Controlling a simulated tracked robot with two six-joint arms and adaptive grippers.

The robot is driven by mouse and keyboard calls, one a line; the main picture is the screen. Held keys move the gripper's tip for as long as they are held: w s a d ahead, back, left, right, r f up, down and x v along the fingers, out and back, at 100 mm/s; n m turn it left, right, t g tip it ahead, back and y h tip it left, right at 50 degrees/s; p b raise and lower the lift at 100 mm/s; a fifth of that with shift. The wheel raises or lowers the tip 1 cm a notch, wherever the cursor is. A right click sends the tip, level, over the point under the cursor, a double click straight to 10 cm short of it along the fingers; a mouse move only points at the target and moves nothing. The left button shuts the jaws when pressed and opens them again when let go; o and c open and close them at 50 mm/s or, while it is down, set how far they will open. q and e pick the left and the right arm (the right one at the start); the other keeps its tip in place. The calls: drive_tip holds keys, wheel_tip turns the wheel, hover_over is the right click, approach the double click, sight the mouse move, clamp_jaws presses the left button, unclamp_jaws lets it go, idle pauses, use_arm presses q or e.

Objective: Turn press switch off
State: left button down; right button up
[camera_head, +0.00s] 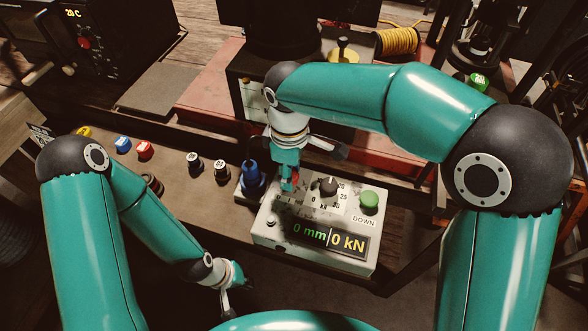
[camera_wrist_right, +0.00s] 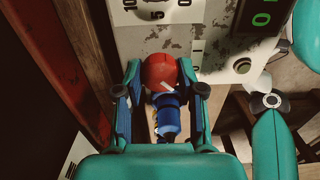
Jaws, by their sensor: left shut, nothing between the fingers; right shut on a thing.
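The grey press control box (camera_head: 265,232) has a lit display (camera_head: 330,238) reading "0 mm" and "0 kN". A red rotary knob (camera_wrist_right: 160,72) with a white mark sits at the box's edge in the right wrist view, near "I" and "O" marks. My right gripper (camera_wrist_right: 161,78) is shut on the red knob, a finger on each side. In the head view my right gripper (camera_head: 287,176) hides most of the knob. My left gripper (camera_head: 226,300) is shut and empty, low in front of the bench and left of the box.
On the box are a black dial (camera_head: 328,187) and a green DOWN button (camera_head: 369,201). A blue fitting (camera_head: 252,178) stands just left of the box and also shows in the wrist view (camera_wrist_right: 168,118). Small coloured parts lie on the bench further left.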

drive_tip(key=shift+s+a+f, duration=0.1)
drive_tip(key=shift+s+f, duration=0.05)
drive_tip(key=o, duration=1.1)
drive_tip(key=shift+o, duration=0.2)
drive_tip(key=shift+r, duration=0.65)
wheel_tip(320, 180, up, 11)
drive_tip(key=shift+f, duration=0.15)
